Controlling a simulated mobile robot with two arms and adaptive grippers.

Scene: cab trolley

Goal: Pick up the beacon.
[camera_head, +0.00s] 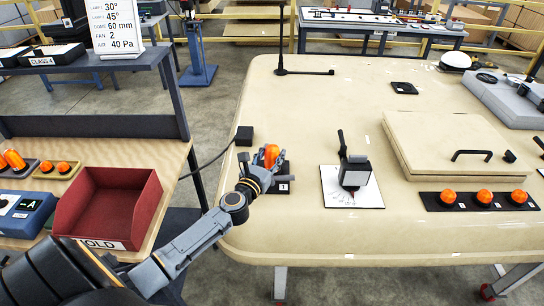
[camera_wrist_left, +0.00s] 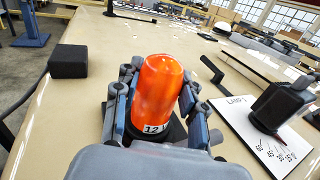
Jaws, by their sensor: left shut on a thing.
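The beacon (camera_head: 271,154) is an orange dome on a dark base at the left edge of the cream roof panel. In the left wrist view the beacon (camera_wrist_left: 158,92) stands upright between the fingers, with a label reading 12 low on its front. My left gripper (camera_head: 268,167) is shut on it, one finger on each side. The beacon's base sits at a dark pad (camera_head: 284,186), partly hidden by the fingers; I cannot tell whether it is touching it. My right gripper is not in view.
A black block (camera_head: 244,136) with a cable is just behind the beacon. A black device on a white card (camera_head: 352,187) stands to the right. Three orange domes sit in a dark strip (camera_head: 432,201) farther right. A red bin (camera_head: 110,206) is on the left bench.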

